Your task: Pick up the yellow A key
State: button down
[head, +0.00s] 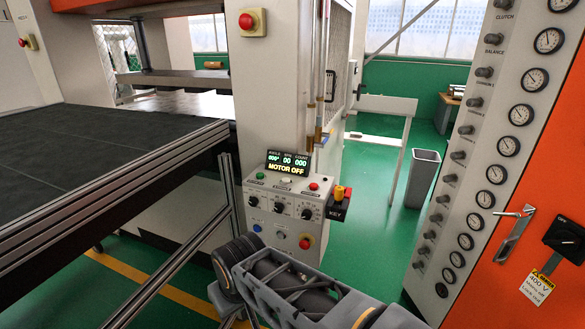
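The yellow key (348,193) is small and stands up from a black key holder (338,210) on the right side of the grey control panel. The letter on the key is too small to read. My arm crosses the bottom middle of the head view, below and in front of the panel. My gripper is not visible in this view, so whether it is open or shut does not show.
The control panel (281,208) has knobs, buttons and a display reading "MOTOR OFF". A black-topped table (90,150) with metal rails lies left. An orange cabinet (540,225) with gauges stands right. A grey bin (422,178) stands behind on open green floor.

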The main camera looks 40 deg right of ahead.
aim_at(338, 196)
jog(key=u, duration=4.65)
jog(key=i, duration=0.4)
jog(key=u, duration=5.1)
jog(key=i, duration=1.35)
jog(key=u, duration=1.75)
